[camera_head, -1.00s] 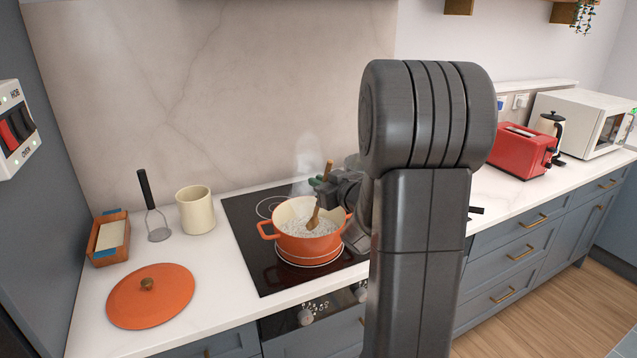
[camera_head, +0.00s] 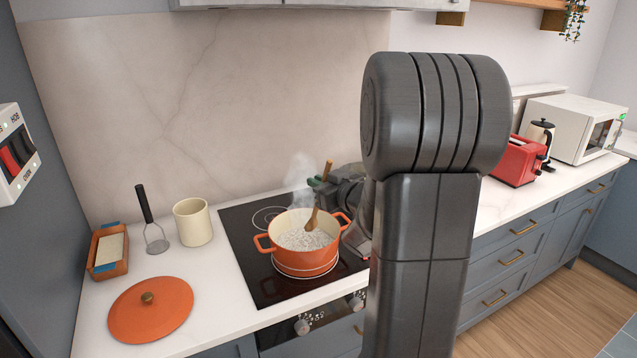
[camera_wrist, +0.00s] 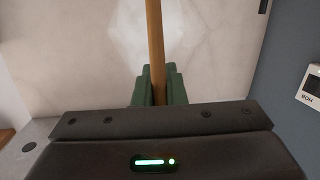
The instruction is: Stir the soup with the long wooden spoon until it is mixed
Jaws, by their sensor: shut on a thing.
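An orange pot (camera_head: 305,262) with a cream inside stands on the black hob (camera_head: 252,255). Pale, lumpy-looking soup (camera_head: 300,239) fills its lower part, and steam rises from it. The wooden spoon (camera_head: 315,212) leans in the pot, its head at the soup and its handle tilted up to the right. My gripper (camera_head: 318,184) is shut on the spoon's handle above the pot's right rim. In the wrist view the handle (camera_wrist: 155,45) stands between the green fingers (camera_wrist: 158,88). The spoon's lowest end is hidden in the soup.
An orange lid (camera_head: 165,312) lies on the counter at the left. A cream crock (camera_head: 193,222), a masher (camera_head: 155,238) and a small orange tray (camera_head: 122,264) stand behind it. A red toaster (camera_head: 515,162) and a white microwave (camera_head: 575,130) stand far right. A switch panel (camera_head: 15,155) is on the left wall.

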